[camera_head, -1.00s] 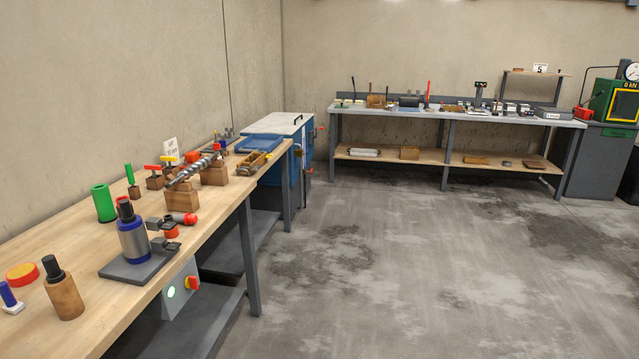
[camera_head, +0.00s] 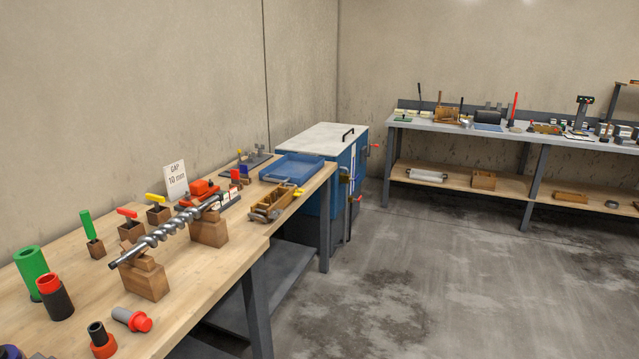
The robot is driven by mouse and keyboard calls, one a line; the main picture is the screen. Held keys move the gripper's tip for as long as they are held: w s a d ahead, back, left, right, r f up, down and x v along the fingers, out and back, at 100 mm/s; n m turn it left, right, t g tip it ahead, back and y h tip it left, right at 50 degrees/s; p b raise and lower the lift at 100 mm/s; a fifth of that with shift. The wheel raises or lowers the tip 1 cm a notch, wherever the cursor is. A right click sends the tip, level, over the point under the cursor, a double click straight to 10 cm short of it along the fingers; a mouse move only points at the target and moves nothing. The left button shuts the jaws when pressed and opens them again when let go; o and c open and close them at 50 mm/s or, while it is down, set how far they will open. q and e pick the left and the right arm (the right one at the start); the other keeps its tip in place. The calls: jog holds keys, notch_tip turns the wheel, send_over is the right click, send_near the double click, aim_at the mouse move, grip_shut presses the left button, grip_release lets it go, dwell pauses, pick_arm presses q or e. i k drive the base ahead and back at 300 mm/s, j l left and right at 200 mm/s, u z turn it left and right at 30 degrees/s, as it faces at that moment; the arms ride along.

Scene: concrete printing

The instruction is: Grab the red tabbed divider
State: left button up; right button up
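I cannot tell for sure which thing is the red tabbed divider. A small piece with a flat red top (camera_head: 127,213) stands in a wooden block on the left workbench, between a green-topped piece (camera_head: 86,226) and a yellow-topped piece (camera_head: 156,198). A thin upright red piece (camera_head: 514,107) stands on the far bench. A red block-like thing (camera_head: 198,188) sits behind the steel auger on the left workbench. Neither of my grippers is in view.
The left workbench (camera_head: 215,265) holds a steel auger (camera_head: 165,232) on wooden blocks, a wooden mould (camera_head: 275,202), a blue tray (camera_head: 292,167) and a sign. A blue cabinet (camera_head: 350,165) stands past its end. The far bench (camera_head: 405,124) is crowded. The concrete floor (camera_head: 400,290) between is clear.

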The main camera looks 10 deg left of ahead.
aim_at(234, 174)
jog(key=i+l+u, duration=0.3)
jog(key=i+u, duration=0.2)
jog(key=i+l+u, duration=0.7)
jog(key=i+l, duration=0.15)
jog(key=i+l+u, duration=0.2)
jog(key=i+l, duration=0.2)
jog(key=l, duration=0.1)
